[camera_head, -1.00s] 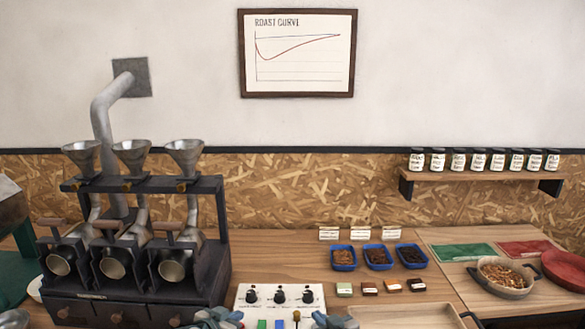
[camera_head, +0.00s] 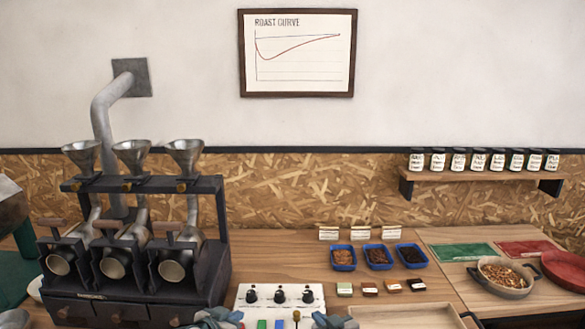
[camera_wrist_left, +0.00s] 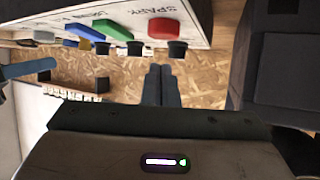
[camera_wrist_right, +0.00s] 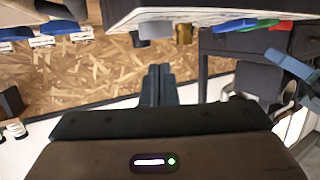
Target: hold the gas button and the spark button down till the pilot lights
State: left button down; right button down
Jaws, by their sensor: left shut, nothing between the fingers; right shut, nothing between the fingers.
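The control box (camera_head: 312,309) has a red button (camera_wrist_left: 165,28), a green button (camera_head: 262,324) and a blue button (camera_head: 279,324). The label SPARK stands by the red button in the left wrist view; the other labels are too small to read surely. My left gripper (camera_head: 228,317) is shut and empty at the box's front left. Its tips (camera_wrist_left: 160,85) show apart from the red button. My right gripper (camera_head: 325,320) is shut and empty at the front right, its tips (camera_wrist_right: 160,80) clear of the buttons. No pilot flame can be made out.
The box also carries black knobs (camera_head: 279,296) and a brass-coloured control (camera_head: 297,316). A dark roaster (camera_head: 135,270) with several funnels stands to the left. Blue trays (camera_head: 344,268), small blocks (camera_head: 369,289) and a bean pan (camera_head: 512,293) lie to the right.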

jog(key=shift+f, duration=1.55)
pick_arm(q)
jog(key=shift+f, duration=1.5)
dwell(0.5)
jog(key=shift+r, duration=4.05)
